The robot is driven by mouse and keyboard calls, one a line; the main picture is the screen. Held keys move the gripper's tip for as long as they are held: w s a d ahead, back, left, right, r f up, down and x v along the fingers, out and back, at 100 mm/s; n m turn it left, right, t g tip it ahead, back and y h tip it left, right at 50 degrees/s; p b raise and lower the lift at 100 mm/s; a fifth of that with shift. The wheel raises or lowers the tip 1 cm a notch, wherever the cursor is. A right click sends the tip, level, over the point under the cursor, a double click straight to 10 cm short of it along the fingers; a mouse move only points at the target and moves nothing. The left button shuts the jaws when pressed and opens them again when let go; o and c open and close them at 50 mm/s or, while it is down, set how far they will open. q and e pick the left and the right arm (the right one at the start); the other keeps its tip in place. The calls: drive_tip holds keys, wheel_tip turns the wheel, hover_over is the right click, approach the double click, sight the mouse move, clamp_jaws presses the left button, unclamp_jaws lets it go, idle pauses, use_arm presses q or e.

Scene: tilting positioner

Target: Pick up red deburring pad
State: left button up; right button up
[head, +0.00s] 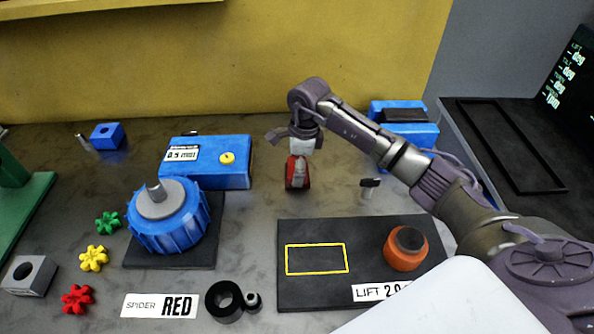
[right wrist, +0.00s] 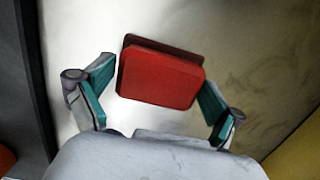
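The red deburring pad (head: 297,173) stands on the grey table near the middle of the head view, a red block with a pale grey part showing on it. My right gripper (head: 301,146) is right above it, pointing down. In the right wrist view the red pad (right wrist: 160,78) lies between the two teal-lined fingers of my right gripper (right wrist: 157,90). The fingers are spread. A gap shows on the pad's left side; the right finger is very close to the pad, and I cannot tell if it touches. My left gripper is not in view.
A blue box (head: 236,160) with a yellow button is left of the pad. Another blue block (head: 404,128) stands behind the right arm. A black mat (head: 300,290) with an orange knob (head: 405,250) lies in front. The table around the pad is clear.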

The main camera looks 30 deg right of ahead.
drive_tip(key=c, duration=0.7)
drive_tip(key=shift+r, duration=0.1)
drive_tip(key=shift+r, duration=0.45)
wheel_tip(320, 180, up, 3)
drive_tip(key=shift+w+f+b, duration=0.1)
drive_tip(key=shift+f+b, duration=0.05)
drive_tip(key=shift+b, duration=0.55)
drive_tip(key=s+d+r+b, duration=0.1)
drive_tip(key=s+d+r, duration=0.1)
drive_tip(key=d, duration=0.1)
drive_tip(key=s+d+r, duration=0.2)
drive_tip(key=d+r, duration=0.1)
drive_tip(key=s+d+r+b, duration=0.1)
drive_tip(key=s+d+r, duration=0.1)
drive_tip(key=s+d, duration=0.1)
drive_tip(key=shift+d+r+b, duration=0.15)
drive_tip(key=shift+d+b, duration=0.15)
